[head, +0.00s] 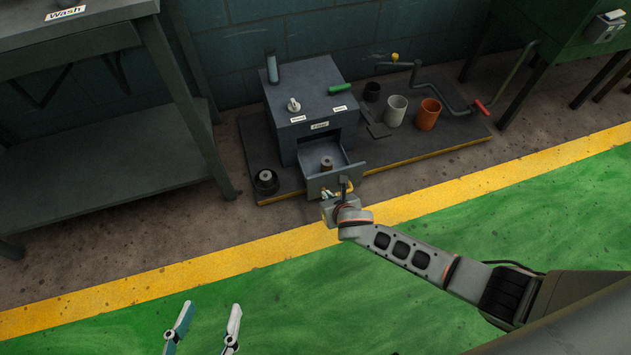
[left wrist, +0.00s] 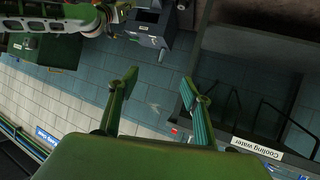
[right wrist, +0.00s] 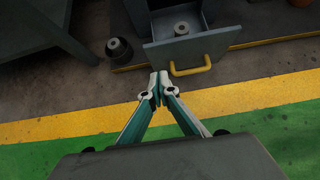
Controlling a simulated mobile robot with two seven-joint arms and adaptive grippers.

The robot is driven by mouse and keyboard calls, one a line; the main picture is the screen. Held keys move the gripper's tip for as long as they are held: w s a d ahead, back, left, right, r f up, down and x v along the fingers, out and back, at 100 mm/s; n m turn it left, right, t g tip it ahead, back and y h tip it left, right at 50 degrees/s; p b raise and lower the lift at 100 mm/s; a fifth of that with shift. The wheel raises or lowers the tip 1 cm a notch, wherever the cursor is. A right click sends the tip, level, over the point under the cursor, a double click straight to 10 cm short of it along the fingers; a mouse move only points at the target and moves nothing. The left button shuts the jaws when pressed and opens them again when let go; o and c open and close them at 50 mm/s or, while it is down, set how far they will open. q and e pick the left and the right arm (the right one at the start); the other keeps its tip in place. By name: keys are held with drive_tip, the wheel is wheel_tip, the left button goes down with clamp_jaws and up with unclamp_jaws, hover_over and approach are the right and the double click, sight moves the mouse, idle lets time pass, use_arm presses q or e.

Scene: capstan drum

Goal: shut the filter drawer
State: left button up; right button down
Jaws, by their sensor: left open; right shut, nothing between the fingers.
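The filter drawer (head: 350,181) stands pulled out from the front of a dark grey box (head: 303,95), with a small grey cylinder (head: 326,163) inside it. In the right wrist view the drawer (right wrist: 160,54) shows its front panel and yellow handle (right wrist: 190,70). My right gripper (head: 328,202) is shut and empty, close in front of the drawer; in the right wrist view its tips (right wrist: 158,78) are just left of the handle and appear apart from it. My left gripper (head: 208,308) is open and empty, far from the drawer, low in the head view.
A black round part (head: 266,182) sits left of the drawer. Grey (head: 396,111) and orange (head: 428,114) cups and a red-handled crank (head: 481,107) are right of the box. A wash bench (head: 80,115) stands left. The green floor in front is clear.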

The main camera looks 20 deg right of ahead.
sight(315, 179)
drive_tip(key=b+x, duration=0.1)
drive_tip(key=x, duration=0.2)
drive_tip(key=w+r+b+x, duration=0.1)
drive_tip(key=b+x, duration=0.1)
drive_tip(key=x, duration=0.1)
drive_tip(key=b+x, duration=0.2)
drive_tip(key=x, duration=0.1)
drive_tip(key=shift+w+a+r, duration=0.1)
drive_tip(key=shift+w+r, duration=0.1)
drive_tip(key=shift+w, duration=0.25)
use_arm(q)
drive_tip(key=s+d+f+n, duration=0.1)
drive_tip(key=s+d+n, duration=0.1)
drive_tip(key=d+n, duration=0.4)
drive_tip(key=shift+d+f+n+t+h, duration=0.2)
drive_tip(key=shift+n+t+h, duration=0.1)
drive_tip(key=shift+n+h, duration=0.15)
use_arm(e)
drive_tip(key=shift+r, duration=0.1)
